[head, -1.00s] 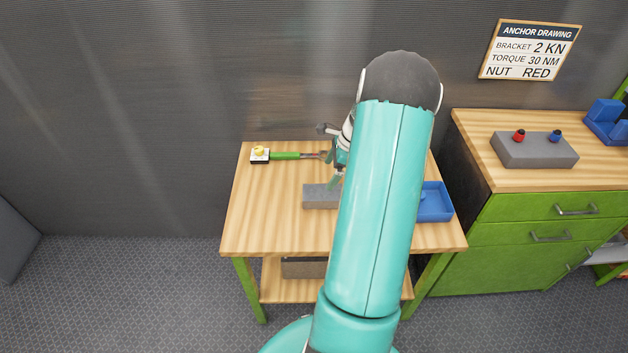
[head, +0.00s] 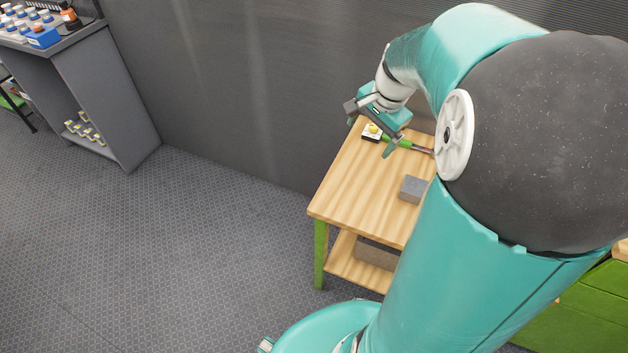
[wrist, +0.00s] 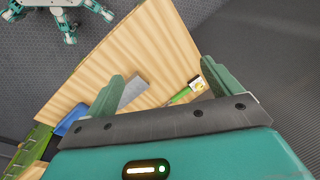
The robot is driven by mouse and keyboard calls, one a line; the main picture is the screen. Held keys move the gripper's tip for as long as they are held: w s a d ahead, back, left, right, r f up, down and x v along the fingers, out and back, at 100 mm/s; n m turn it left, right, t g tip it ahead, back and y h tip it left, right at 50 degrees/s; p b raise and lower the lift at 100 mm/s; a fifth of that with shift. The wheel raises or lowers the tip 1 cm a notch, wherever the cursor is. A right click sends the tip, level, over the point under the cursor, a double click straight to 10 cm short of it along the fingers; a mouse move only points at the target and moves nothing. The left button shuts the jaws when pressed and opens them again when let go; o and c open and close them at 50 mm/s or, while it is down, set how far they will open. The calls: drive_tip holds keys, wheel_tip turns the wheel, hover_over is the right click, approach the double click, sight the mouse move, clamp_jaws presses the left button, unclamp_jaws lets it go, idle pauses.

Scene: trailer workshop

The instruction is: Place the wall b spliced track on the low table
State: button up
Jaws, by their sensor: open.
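A wooden table with green legs (head: 345,185) stands against the dark wall, and it fills the middle of the wrist view (wrist: 140,50). It looks like the low table. I cannot make out any piece that is clearly the wall b spliced track. My gripper (head: 370,137) is open and empty above the table's far left end, near a small white-and-black switch with a yellow button (head: 371,131). In the wrist view my gripper's fingers (wrist: 163,85) are spread apart with nothing between them.
A grey block (head: 413,189) and a green-handled tool (head: 398,143) lie on the table. A blue tray (wrist: 72,118) shows in the wrist view. A grey bench with shelves (head: 115,100) stands at left. The floor between (head: 200,240) is clear.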

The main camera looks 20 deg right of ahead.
drive_tip(key=s+a+r+n+t, duration=0.1)
drive_tip(key=s+a+r+n, duration=0.2)
drive_tip(key=s+a+n, duration=0.3)
drive_tip(key=s+a+r+n+t, duration=0.1)
drive_tip(key=s+a+r+n, duration=0.3)
drive_tip(key=a, duration=0.9)
drive_tip(key=s+n, duration=0.3)
drive_tip(key=n, duration=0.1)
drive_tip(key=shift+s+a+r+t+h, duration=0.2)
drive_tip(key=shift+a+t+h, duration=0.1)
drive_tip(key=shift+a+t, duration=0.1)
